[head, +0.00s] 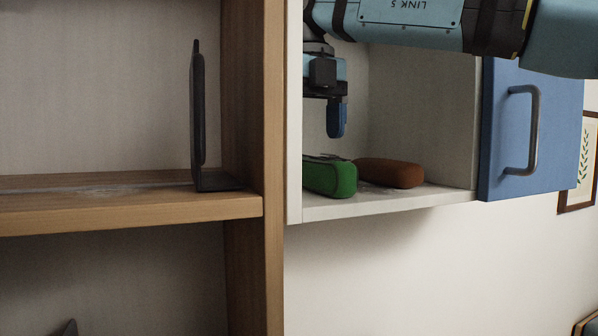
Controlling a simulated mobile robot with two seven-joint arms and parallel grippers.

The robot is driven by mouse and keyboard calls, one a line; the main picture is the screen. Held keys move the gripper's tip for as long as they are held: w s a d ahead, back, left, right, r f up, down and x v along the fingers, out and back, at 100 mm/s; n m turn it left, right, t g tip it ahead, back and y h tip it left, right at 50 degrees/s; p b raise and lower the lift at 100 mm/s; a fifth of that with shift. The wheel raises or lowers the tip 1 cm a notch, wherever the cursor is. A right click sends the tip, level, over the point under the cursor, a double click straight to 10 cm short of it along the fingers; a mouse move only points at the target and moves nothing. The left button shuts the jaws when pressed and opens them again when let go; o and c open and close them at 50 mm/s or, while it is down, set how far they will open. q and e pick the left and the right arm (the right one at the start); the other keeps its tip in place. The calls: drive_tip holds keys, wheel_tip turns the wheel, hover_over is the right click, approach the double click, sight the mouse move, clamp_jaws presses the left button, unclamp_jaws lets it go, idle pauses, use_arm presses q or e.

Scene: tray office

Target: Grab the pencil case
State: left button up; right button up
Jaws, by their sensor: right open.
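A green rounded case (330,176), with what looks like a dark zip line along its top, lies on the floor of the white cabinet. A brown rounded case (390,172) lies just to its right and slightly further back. I cannot tell for certain which is the pencil case; the green one looks more like it. My right gripper (337,118) points down inside the cabinet opening, above the green case and apart from it. It is seen nearly side-on, with a blue fingertip showing, open and empty. My left gripper is not in view.
The blue cabinet door (528,125) stands open on the right, its grey handle (534,130) sticking out. The cabinet's left wall (293,130) stands close beside my gripper. A wooden shelf (130,212) on the left holds a black bookend (198,120).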

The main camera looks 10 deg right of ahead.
sight(312, 171)
drive_tip(key=shift+w+a+f, duration=0.15)
drive_tip(key=shift+w+a, duration=0.05)
drive_tip(key=shift+f, duration=0.35)
drive_tip(key=shift+s+d+f+p, duration=0.4)
drive_tip(key=shift+s+f+p, duration=0.15)
drive_tip(key=shift+f, duration=0.15)
drive_tip(key=f, duration=0.2)
drive_tip(key=w+f+p, duration=0.1)
drive_tip(key=shift+d+f, duration=0.1)
drive_tip(key=shift+f, duration=0.8)
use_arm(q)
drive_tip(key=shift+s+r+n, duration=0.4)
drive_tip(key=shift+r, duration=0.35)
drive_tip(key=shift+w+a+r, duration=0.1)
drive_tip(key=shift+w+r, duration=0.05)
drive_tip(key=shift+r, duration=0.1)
use_arm(e)
drive_tip(key=c, duration=1.1)
